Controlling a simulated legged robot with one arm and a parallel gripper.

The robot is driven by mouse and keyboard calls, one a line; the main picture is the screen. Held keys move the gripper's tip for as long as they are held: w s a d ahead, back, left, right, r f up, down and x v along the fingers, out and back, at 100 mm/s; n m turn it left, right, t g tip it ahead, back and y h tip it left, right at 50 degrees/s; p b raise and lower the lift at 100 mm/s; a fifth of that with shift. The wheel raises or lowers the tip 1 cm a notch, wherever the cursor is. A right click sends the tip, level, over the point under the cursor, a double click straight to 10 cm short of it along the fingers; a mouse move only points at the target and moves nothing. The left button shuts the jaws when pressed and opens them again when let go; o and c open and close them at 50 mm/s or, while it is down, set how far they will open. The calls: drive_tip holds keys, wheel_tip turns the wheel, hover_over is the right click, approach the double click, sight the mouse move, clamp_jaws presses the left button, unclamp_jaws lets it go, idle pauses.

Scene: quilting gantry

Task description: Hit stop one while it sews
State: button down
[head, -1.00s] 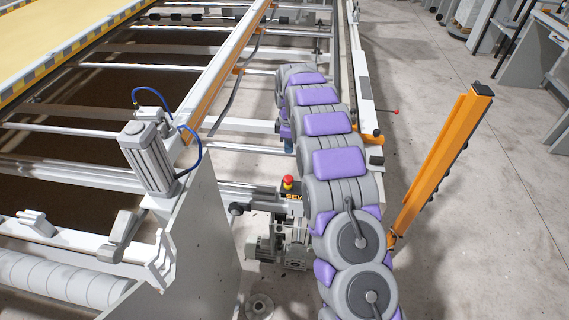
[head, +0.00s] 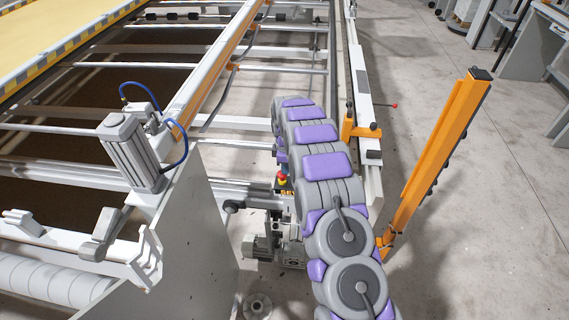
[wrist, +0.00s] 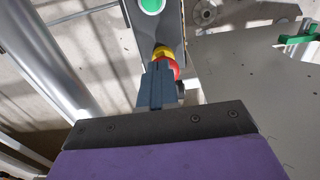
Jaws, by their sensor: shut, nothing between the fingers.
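The red stop button with its yellow collar (head: 282,178) sits on top of a small grey control box by the machine's end, partly behind my arm. In the wrist view the red button (wrist: 173,67) shows just beyond my fingertips and is partly covered by them. My gripper (wrist: 157,68) is shut and empty, its grey-blue fingers pointing at the button. I cannot tell whether the tips touch it. In the head view my fingers are hidden behind my arm. A green button (wrist: 152,5) is on the same box, beyond the stop button.
An orange post (head: 440,160) stands to the right of my arm. A long white rail (head: 362,80) runs behind it.

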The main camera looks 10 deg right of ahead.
sight(282, 176)
drive_tip(key=shift+a, duration=1.05)
drive_tip(key=shift+s+d+f+p, duration=0.1)
drive_tip(key=shift+d+f+p, duration=0.1)
drive_tip(key=shift+f+p, duration=0.5)
drive_tip(key=shift+d+f, duration=0.3)
drive_tip(key=shift+d, duration=0.05)
drive_tip(key=shift+s, duration=0.1)
drive_tip(key=shift+a+f, duration=0.1)
